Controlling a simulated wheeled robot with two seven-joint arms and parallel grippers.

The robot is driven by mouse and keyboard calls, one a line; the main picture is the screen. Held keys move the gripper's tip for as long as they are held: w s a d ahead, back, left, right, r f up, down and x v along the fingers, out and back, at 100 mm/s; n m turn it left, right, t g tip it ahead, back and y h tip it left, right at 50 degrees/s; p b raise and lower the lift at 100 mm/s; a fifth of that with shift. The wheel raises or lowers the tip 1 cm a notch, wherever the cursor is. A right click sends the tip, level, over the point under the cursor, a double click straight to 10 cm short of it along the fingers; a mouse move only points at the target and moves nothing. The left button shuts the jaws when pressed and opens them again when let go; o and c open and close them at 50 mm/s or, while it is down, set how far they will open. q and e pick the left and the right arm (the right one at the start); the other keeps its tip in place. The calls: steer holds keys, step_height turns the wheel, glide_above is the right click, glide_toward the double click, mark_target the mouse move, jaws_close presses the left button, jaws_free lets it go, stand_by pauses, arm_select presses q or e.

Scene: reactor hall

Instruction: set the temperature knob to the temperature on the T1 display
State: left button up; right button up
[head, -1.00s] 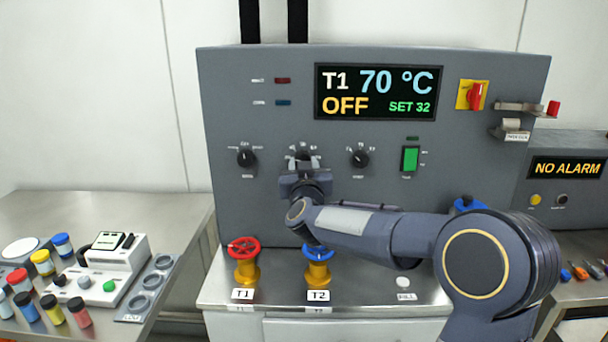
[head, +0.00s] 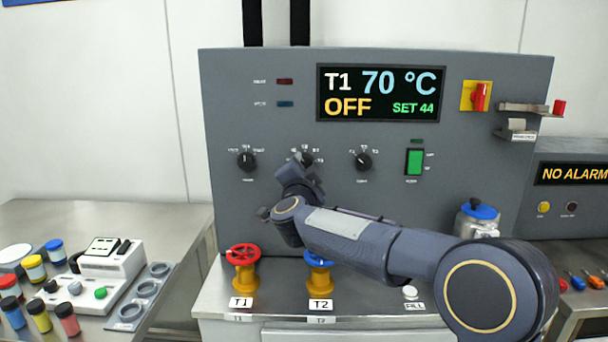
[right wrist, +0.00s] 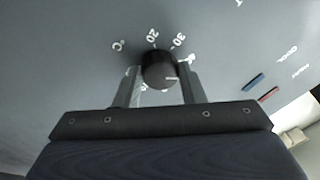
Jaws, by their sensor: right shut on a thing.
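The display (head: 380,93) on the grey panel reads T1 70 °C, OFF and SET 44. The temperature knob (right wrist: 159,70) is black and round, with a light pointer line and numbers such as 20 and 30 around it in the right wrist view. My right gripper (right wrist: 160,85) has its two fingers on either side of the knob and is shut on it. In the head view the knob (head: 307,158) shows just above my right gripper (head: 300,172), which covers part of it. My left gripper is not in view.
Two other black knobs (head: 247,161) and (head: 361,161) flank it on the panel. A green switch (head: 415,161) is to the right. Red (head: 243,254) and blue (head: 317,258) valve wheels stand below, near my forearm. A jar with a blue lid (head: 479,210) stands behind my arm.

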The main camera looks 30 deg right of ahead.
steer(key=m+b, duration=0.2)
steer(key=m, duration=0.6)
steer(key=m+g+b, duration=0.1)
steer(key=m+b, duration=0.1)
steer(key=m, duration=0.5)
steer(key=m+g+b, duration=0.1)
steer(key=m+b, duration=0.1)
steer(key=m, duration=0.6)
steer(key=shift+r+m+y, duration=0.3)
steer(key=shift+g, duration=0.3)
steer(key=o, duration=1)
steer(key=shift+r, duration=0.1)
